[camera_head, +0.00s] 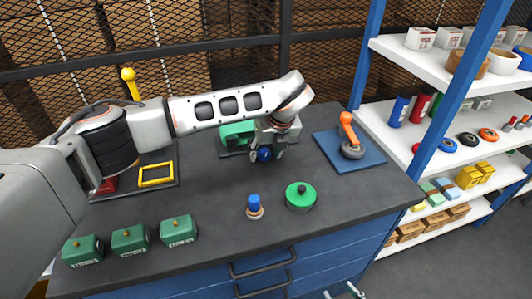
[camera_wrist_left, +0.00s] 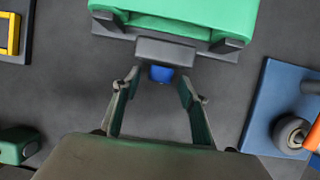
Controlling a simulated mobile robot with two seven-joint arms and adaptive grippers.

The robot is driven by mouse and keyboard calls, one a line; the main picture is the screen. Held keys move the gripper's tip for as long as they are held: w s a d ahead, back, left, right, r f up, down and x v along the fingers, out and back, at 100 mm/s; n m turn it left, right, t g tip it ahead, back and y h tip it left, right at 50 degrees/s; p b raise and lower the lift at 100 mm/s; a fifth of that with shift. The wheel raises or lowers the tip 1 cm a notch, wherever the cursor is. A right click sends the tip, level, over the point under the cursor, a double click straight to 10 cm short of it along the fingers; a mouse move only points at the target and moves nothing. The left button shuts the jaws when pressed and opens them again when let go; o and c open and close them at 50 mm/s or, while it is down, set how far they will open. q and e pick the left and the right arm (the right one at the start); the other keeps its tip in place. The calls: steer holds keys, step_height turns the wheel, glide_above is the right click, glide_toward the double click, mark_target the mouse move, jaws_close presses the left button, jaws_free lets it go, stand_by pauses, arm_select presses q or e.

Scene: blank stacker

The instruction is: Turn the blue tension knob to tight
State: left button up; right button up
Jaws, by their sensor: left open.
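The blue tension knob (camera_wrist_left: 161,74) sits on a dark grey block at the front of the green machine (camera_wrist_left: 185,10). In the head view the knob (camera_head: 264,155) shows just below my left gripper (camera_head: 268,149), and the green machine (camera_head: 236,132) is partly hidden behind my arm. In the left wrist view my left gripper (camera_wrist_left: 160,80) is open, with one finger on each side of the knob. Gaps show between the fingers and the knob. The knob's pointer or marking cannot be made out.
A blue-topped stamp (camera_head: 254,206) and a round green piece (camera_head: 300,197) stand near the front edge. Several green blocks (camera_head: 130,240) are at front left. An orange-handled tool stands on a blue mat (camera_head: 371,160) at right. Shelves (camera_head: 440,60) stand beyond.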

arm_select(q)
steer(key=shift+w+a+f, duration=0.1)
steer(key=shift+w+f, duration=0.05)
steer(key=shift+f, duration=0.2)
steer(key=c, duration=1.1)
steer(key=shift+d+f+g+y+b, duration=0.1)
steer(key=shift+d+g+y+b, duration=0.1)
steer(key=shift+y, duration=0.35)
steer(key=shift+d+f+g+y+b, duration=0.1)
steer(key=shift+y+b, duration=0.05)
steer(key=shift+y, duration=0.4)
steer(key=shift+m, duration=0.3)
steer(key=shift+a+r, duration=0.1)
